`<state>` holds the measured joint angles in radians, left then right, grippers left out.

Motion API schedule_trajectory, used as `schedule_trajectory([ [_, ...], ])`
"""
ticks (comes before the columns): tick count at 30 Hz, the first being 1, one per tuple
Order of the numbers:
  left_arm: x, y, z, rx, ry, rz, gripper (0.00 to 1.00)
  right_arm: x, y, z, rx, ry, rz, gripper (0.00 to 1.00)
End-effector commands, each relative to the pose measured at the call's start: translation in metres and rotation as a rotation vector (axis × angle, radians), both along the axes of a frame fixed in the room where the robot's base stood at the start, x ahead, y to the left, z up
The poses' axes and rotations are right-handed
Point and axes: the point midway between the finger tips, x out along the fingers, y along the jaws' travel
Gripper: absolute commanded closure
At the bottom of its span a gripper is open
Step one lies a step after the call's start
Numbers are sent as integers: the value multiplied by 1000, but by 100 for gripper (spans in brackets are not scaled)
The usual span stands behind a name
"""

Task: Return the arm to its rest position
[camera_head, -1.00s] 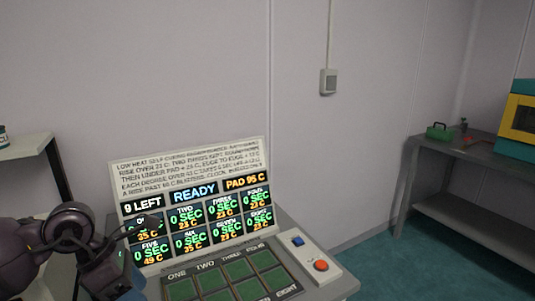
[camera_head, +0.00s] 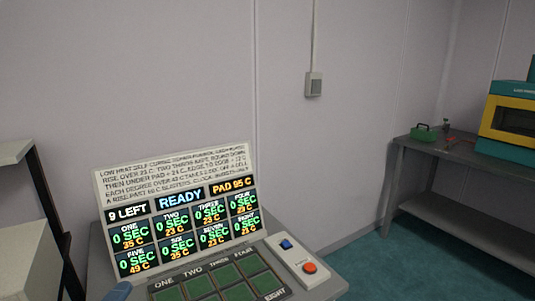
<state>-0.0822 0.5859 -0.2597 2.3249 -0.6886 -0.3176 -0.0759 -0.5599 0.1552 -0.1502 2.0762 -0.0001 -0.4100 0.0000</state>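Neither gripper shows in the head view now. A small blue rounded shape (camera_head: 117,291) at the bottom edge, left of the pad panel, is cut off, and I cannot tell what it is. The display board (camera_head: 180,207) stands upright on the console and reads "9 LEFT", "READY" and "PAD 95 C". Its cells one to eight all read 0 SEC. The panel of green pads (camera_head: 205,285) lies in front of it. A control box with a blue button (camera_head: 286,244) and a red button (camera_head: 309,267) sits to its right.
A grey bench (camera_head: 465,150) stands at the right, with a green box (camera_head: 423,132) and a yellow and teal machine (camera_head: 510,120) on it. A shelf unit (camera_head: 15,152) stands at the left. A switch box (camera_head: 314,85) is on the wall. Teal floor between console and bench is clear.

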Motion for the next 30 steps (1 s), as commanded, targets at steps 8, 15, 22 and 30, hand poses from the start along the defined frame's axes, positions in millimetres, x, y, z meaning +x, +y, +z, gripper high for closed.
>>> schedule_trajectory([
  [8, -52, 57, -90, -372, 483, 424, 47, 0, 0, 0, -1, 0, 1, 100],
  [15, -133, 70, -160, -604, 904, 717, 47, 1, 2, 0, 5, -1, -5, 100],
  [22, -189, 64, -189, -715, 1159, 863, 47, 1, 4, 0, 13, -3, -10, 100],
  [30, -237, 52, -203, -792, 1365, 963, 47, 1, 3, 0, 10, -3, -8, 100],
])
